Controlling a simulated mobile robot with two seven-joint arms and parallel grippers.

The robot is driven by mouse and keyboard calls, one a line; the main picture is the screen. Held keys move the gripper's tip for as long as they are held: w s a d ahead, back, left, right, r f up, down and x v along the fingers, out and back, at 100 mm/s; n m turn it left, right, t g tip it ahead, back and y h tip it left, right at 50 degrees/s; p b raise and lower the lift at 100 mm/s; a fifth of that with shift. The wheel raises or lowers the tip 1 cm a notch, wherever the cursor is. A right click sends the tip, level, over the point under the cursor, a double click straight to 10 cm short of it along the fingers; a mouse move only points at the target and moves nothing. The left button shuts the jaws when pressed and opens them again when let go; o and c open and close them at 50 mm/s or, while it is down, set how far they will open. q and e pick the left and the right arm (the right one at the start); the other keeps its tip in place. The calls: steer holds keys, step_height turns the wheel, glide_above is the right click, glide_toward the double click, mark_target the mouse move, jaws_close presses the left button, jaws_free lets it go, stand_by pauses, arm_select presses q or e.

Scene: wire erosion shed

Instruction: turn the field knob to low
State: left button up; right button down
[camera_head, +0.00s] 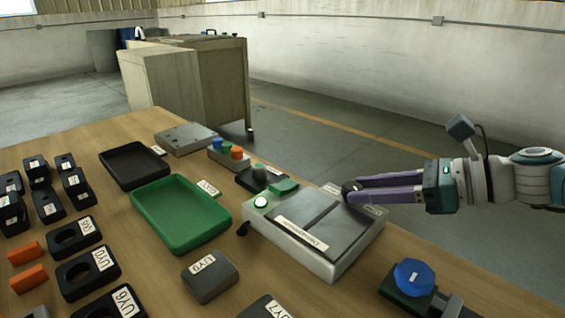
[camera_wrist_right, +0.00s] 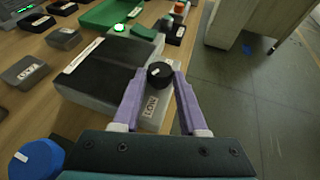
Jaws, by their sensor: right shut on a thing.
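The field knob (camera_wrist_right: 159,74) is a round black knob with a pale pointer mark, on the edge strip of a light grey box (camera_head: 338,266) with a dark top plate. A label (camera_wrist_right: 150,106) sits beside the knob; its small text is hard to read. My right gripper (camera_wrist_right: 160,80) reaches in from the right in the head view, its purple fingers shut on the knob, one on each side. In the head view the fingers (camera_head: 352,191) partly hide the knob. My left gripper is not in view.
A lit green lamp (camera_head: 261,202) is on the box. A blue round knob on a dark base (camera_head: 412,277) stands near the front right. A green tray (camera_head: 181,243), a black tray (camera_head: 133,184) and several labelled dark blocks cover the table's left.

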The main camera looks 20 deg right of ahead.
steer(key=shift+c, duration=2.2)
jaws_free()
arm_select(q)
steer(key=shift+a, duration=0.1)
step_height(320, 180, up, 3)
steer(key=p, duration=0.2)
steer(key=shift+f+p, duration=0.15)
steer(key=shift+p, duration=0.2)
arm_select(e)
steer(key=v, duration=1)
